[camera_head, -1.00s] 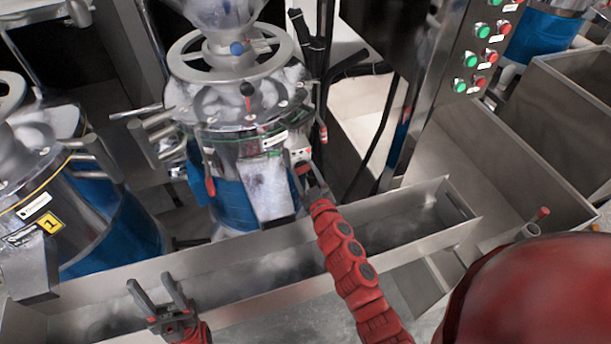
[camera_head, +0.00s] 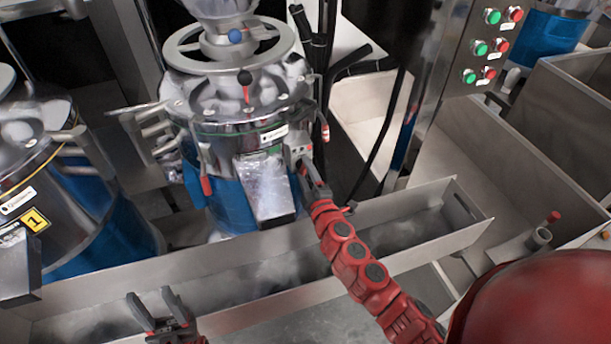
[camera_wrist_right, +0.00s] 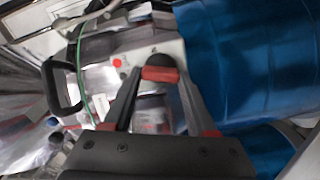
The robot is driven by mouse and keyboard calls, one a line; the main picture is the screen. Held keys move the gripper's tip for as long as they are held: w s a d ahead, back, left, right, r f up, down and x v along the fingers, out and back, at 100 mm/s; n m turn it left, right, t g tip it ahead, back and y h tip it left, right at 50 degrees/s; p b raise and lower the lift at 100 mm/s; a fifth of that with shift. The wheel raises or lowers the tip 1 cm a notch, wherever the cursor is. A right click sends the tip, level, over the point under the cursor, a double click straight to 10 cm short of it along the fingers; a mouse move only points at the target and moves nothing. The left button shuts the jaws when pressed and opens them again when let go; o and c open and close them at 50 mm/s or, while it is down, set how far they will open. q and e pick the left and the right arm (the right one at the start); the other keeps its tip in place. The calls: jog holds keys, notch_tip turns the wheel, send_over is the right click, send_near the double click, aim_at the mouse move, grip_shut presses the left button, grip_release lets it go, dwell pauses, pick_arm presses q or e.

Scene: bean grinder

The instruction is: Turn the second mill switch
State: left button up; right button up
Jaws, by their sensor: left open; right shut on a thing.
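The second mill (camera_head: 232,204), a steel machine with a blue lower body, stands left of the middle in the head view. A small light switch box (camera_head: 299,152) sits on its right side. My right gripper (camera_head: 311,168) reaches up to this box. In the right wrist view, the right gripper (camera_wrist_right: 160,80) is shut on a dark rounded switch (camera_wrist_right: 160,61) on the pale box face; its fingers partly hide it. My left gripper (camera_head: 152,312) is open and empty at the bottom left, over the front trough.
A long metal trough (camera_head: 385,222) runs in front of the mill. Another mill (camera_head: 95,225), labelled 1, stands at the left. A panel of green and red buttons (camera_head: 491,46) is at the upper right. Black hoses (camera_head: 325,60) hang just behind the switch box.

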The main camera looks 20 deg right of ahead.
jog(key=shift+f+n+b, duration=0.1)
jog(key=shift+n+b, duration=0.5)
jog(key=shift+n, duration=1.2)
jog(key=o, duration=1.4)
jog(key=shift+c, duration=0.2)
jog(key=s, duration=1.7)
jog(key=shift+s+d+b, duration=0.25)
jog(key=shift+b, duration=0.05)
